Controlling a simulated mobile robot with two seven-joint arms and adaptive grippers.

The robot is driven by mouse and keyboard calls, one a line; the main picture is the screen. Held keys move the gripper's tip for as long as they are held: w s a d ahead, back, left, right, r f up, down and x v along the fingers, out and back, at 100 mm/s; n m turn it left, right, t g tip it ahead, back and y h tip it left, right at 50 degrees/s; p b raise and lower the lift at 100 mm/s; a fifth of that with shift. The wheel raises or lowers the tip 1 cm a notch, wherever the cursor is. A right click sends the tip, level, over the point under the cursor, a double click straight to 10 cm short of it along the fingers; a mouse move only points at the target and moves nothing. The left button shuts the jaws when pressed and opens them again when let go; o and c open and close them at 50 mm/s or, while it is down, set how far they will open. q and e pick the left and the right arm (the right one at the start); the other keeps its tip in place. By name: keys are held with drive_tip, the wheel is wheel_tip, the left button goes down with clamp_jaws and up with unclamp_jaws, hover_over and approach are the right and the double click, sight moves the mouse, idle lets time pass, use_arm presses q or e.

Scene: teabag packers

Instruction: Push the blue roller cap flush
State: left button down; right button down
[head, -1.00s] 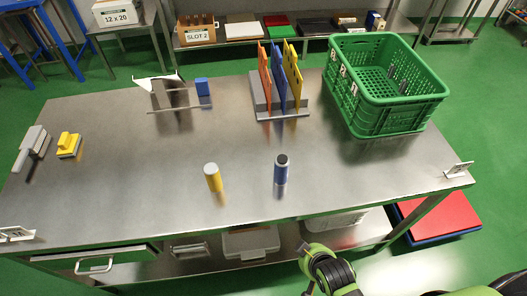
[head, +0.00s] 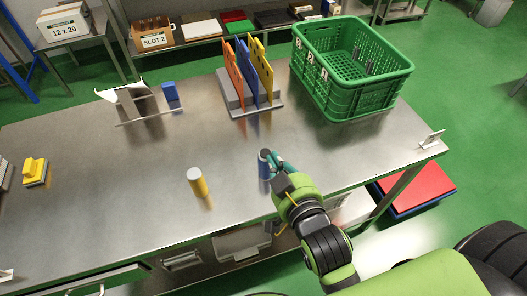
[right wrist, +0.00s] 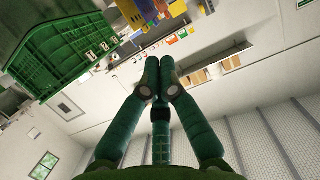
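The blue roller (head: 263,170) stands upright near the front of the steel table (head: 110,215) in the head view. Its dark cap (head: 264,154) is on top; whether a gap shows below the cap is too small to tell. My right gripper (head: 274,158) is just right of the roller's top, close to the cap; I cannot tell whether they touch. In the right wrist view, the right gripper's green fingers (right wrist: 158,68) are drawn together at the tips with nothing visible between them. The roller does not show there. My left gripper is not in view.
A yellow roller with a white top (head: 198,183) stands left of the blue one. Behind are a rack with orange, blue and yellow boards (head: 249,72), a green crate (head: 362,100), and a small blue block (head: 169,91). A yellow-handled block (head: 35,170) lies far left.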

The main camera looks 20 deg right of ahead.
drive_tip(key=p, duration=0.2)
hover_over(264, 160)
drive_tip(key=f, duration=0.2)
wheel_tip(264, 160, down, 2)
drive_tip(key=shift+f, duration=0.2)
drive_tip(key=shift+s+f, duration=0.1)
drive_tip(key=shift+f, duration=0.65)
drive_tip(key=shift+f, duration=0.1)
